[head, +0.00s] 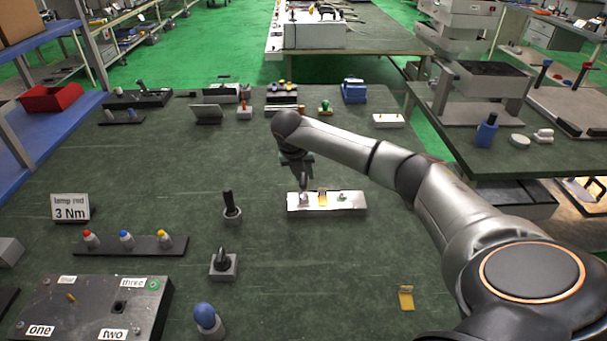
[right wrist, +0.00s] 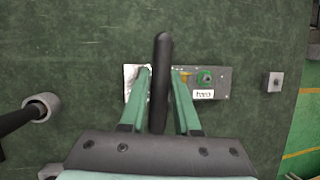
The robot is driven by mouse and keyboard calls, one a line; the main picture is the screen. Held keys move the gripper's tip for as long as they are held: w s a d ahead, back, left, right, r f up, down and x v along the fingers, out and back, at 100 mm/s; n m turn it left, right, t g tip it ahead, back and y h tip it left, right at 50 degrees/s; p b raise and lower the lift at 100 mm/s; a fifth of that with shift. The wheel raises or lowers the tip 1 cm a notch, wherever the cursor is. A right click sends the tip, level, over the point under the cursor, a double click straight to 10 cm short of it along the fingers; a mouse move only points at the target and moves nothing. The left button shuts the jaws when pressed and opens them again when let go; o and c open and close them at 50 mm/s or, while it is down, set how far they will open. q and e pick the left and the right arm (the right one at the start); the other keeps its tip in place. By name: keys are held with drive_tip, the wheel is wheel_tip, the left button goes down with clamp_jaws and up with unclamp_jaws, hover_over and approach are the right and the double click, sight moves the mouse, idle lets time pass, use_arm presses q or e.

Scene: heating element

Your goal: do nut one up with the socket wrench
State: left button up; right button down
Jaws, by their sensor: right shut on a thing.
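My right gripper (head: 303,180) is above the left part of a pale block (head: 350,201) in the head view. In the right wrist view its two green fingers (right wrist: 160,85) stand either side of a dark, upright rod-like tool (right wrist: 162,60); its lower end is hidden, and I cannot tell whether it is the socket wrench. The block carries a yellow piece (head: 323,198) and a green piece (head: 342,197). A dark panel (head: 85,312) at lower left bears labels one (head: 40,331), two (head: 112,334) and three (head: 133,283); nut one is not distinguishable. My left gripper is not visible.
A black-handled tool (head: 229,201) stands in a grey holder, with another grey holder (head: 222,268) nearer. A rack (head: 143,247) holds red, blue and yellow-topped tools beside a "lamp red 3 Nm" sign (head: 70,208). A blue-topped piece (head: 205,318) is at the front. The middle of the bench is mostly clear.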

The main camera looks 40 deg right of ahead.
drive_tip(key=shift+m+g, duration=0.3)
drive_tip(key=shift+m, duration=0.3)
drive_tip(key=shift+f, duration=0.1)
drive_tip(key=shift+m+g+b, duration=0.4)
drive_tip(key=shift+m+b, duration=0.1)
drive_tip(key=shift+m, duration=0.7)
drive_tip(key=shift+m+g, duration=0.3)
drive_tip(key=shift+m, duration=0.5)
drive_tip(key=shift+s, duration=0.1)
drive_tip(key=shift+r, duration=0.2)
drive_tip(key=shift+r+p, duration=0.75)
drive_tip(key=shift+r, duration=0.25)
